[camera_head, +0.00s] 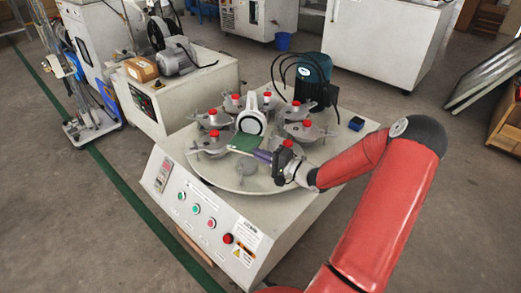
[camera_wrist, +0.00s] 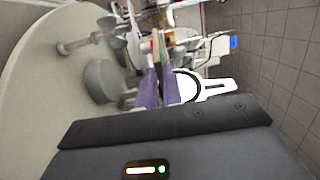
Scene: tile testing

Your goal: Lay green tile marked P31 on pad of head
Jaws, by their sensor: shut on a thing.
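My gripper (camera_head: 262,155) has purple fingers and is shut on the green tile (camera_head: 245,141), holding it above the round plate of the machine. In the wrist view the fingers (camera_wrist: 158,88) point away from me, and the tile (camera_wrist: 160,45) shows as a thin green edge beyond them. Its P31 mark cannot be read. A grey round pad (camera_head: 248,167) is on the plate below and left of the fingers; it also shows left of the fingers in the wrist view (camera_wrist: 103,82). The tile appears apart from this pad.
Several metal heads with red knobs (camera_head: 307,125) stand around the round plate (camera_head: 215,172). A white ring-shaped part (camera_head: 251,116) stands just behind the tile. Buttons line the machine's front.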

